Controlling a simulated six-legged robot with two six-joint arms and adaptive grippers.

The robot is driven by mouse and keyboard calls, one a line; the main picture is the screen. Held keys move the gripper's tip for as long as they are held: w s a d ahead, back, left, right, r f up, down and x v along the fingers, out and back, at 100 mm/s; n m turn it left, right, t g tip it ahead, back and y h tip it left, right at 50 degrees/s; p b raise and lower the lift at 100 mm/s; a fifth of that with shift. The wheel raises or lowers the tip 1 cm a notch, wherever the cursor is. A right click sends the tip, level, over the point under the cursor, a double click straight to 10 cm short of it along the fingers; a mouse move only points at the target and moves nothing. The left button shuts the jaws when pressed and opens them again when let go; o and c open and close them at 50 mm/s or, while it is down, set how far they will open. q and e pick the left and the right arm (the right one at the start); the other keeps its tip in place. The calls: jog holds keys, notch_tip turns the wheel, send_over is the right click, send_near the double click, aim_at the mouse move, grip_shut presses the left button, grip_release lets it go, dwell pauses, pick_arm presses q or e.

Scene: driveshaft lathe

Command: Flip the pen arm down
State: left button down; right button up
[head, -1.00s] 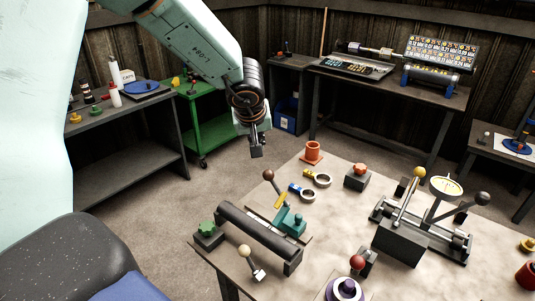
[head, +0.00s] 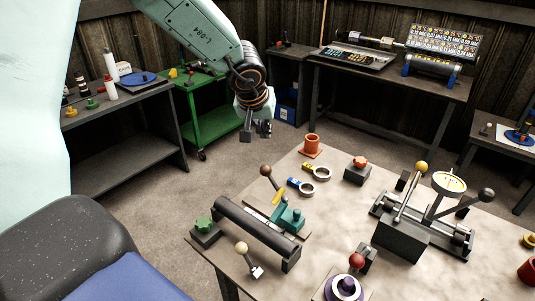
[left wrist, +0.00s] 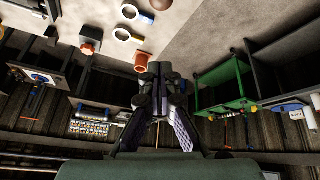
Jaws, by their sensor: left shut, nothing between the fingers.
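A teal carriage (head: 289,219) sits by a black rail (head: 256,230) on the near worktable. A yellow arm-like piece (head: 278,196) rises at its left, next to a lever with a brown knob (head: 266,171). I cannot tell for sure whether the yellow piece is the pen arm. My left gripper (head: 256,131) is shut and empty, in the air beyond the table's far left edge, well apart from the carriage. Its dark fingers also show in the left wrist view (left wrist: 160,80). My right gripper is not in view.
A gauge fixture (head: 449,183) with tall levers stands at right. A white-knobbed lever (head: 242,248) is in front of the rail. A green cart (head: 205,110) stands behind.

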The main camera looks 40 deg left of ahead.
pick_arm(q)
jog(key=b+x, duration=0.1)
jog(key=x, duration=0.9)
jog(key=s+b, duration=0.2)
jog(key=s+d+b, duration=0.1)
jog(key=s+b, duration=0.1)
jog(key=shift+d+f, duration=0.1)
jog(key=shift+d, duration=0.1)
